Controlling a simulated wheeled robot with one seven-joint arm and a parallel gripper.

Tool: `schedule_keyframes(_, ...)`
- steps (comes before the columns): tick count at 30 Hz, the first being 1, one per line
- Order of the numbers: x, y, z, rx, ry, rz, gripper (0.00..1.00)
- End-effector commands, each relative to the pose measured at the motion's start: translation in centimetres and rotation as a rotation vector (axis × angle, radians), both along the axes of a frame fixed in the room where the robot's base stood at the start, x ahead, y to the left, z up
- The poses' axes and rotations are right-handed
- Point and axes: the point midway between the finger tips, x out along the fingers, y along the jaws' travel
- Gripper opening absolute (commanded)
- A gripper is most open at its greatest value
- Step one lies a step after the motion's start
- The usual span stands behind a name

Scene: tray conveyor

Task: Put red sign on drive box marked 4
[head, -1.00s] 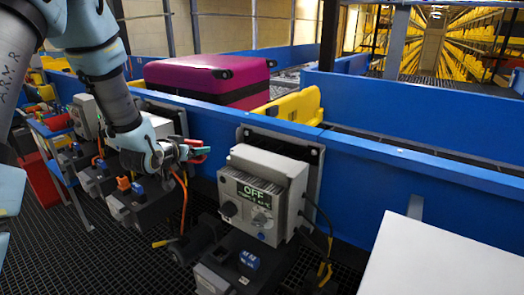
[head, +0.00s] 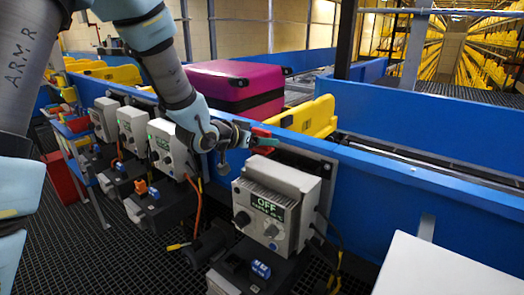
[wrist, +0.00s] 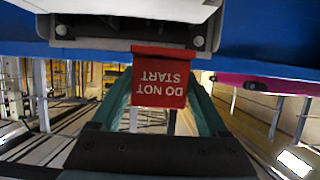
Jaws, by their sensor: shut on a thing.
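My gripper (head: 254,138) is shut on the red sign (head: 263,134), just above and behind the nearest drive box (head: 275,208). In the wrist view the sign (wrist: 160,85) hangs between the two green fingers and reads "DO NOT START" upside down. The nearest drive box is pale grey, with a display reading OFF and two knobs. Its white casing (wrist: 140,8) and dark back plate (wrist: 90,30) show at the top of the wrist view, close to the sign's edge. I cannot tell whether they touch. No number 4 is readable on any box.
More grey drive boxes (head: 168,148) stand in a row to the left. A blue conveyor wall (head: 390,185) runs behind them, with a purple suitcase (head: 220,72) and yellow trays (head: 303,117) beyond. A white panel (head: 440,270) fills the lower right. Cables hang beside the boxes.

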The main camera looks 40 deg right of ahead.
Motion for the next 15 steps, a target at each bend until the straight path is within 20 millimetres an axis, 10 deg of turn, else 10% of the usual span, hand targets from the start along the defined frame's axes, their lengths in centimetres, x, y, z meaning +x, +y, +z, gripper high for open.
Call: schedule_keyframes(15, 0.0, 0.0, -3.9, -0.001, -0.002, 0.001, 0.14)
